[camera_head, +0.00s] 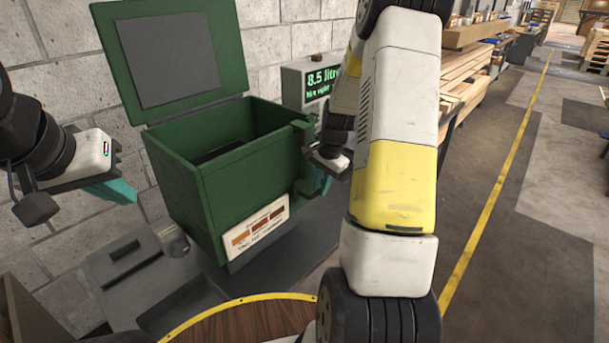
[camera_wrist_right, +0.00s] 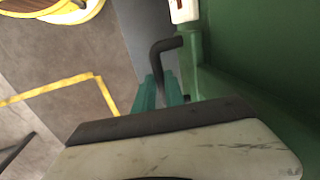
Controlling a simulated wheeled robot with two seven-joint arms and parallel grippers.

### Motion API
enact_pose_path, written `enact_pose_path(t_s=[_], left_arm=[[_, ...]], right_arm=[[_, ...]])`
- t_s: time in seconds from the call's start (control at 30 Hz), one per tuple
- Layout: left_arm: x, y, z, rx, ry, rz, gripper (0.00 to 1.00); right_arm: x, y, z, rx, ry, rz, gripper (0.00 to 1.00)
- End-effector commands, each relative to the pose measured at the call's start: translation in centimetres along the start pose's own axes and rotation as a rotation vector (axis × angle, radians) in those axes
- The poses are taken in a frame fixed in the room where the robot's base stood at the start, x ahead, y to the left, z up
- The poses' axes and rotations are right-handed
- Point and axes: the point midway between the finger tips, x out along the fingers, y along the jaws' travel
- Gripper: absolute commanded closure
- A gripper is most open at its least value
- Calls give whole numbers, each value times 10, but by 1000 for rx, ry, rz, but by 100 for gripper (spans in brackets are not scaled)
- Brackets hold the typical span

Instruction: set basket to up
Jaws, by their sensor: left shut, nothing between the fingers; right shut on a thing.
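A green box-shaped machine (camera_head: 245,195) stands with its lid (camera_head: 175,55) open. A dark shape (camera_head: 225,147) shows inside it; I cannot tell whether this is the basket. On the machine's right side is a black bent lever (camera_wrist_right: 165,50), clearest in the right wrist view. My right gripper (camera_head: 322,183) is at that side, its teal fingers (camera_wrist_right: 160,94) shut on the lever. In the head view my arm partly hides this spot. My left gripper (camera_head: 122,191) is shut and empty, left of the machine and apart from it.
A display box (camera_head: 305,82) with green text reading "8.5 litre" stands behind the machine. A label with coloured patches (camera_head: 258,232) is on its front. A grey panel with a tray (camera_head: 180,305) lies at its lower left. Open floor (camera_head: 520,230) lies to the right.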

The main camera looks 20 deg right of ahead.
Motion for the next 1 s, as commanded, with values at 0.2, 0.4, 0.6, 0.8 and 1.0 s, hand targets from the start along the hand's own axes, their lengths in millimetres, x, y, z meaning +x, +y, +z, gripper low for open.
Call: enact_pose_path(t_s=[0.2, 0.4, 0.6, 0.8, 1.0], left_arm=[[0, 0, 0, 0, 0, 0, 100], [0, 0, 0, 0, 0, 0, 100], [0, 0, 0, 0, 0, 0, 100], [0, 0, 0, 0, 0, 0, 100], [0, 0, 0, 0, 0, 0, 100]], right_arm=[[0, 0, 0, 0, 0, 0, 100], [0, 0, 0, 0, 0, -1, 100], [0, 0, 0, 0, 0, -1, 100], [0, 0, 0, 0, 0, -1, 100], [-23, -6, -2, -1, 6, -5, 100]])
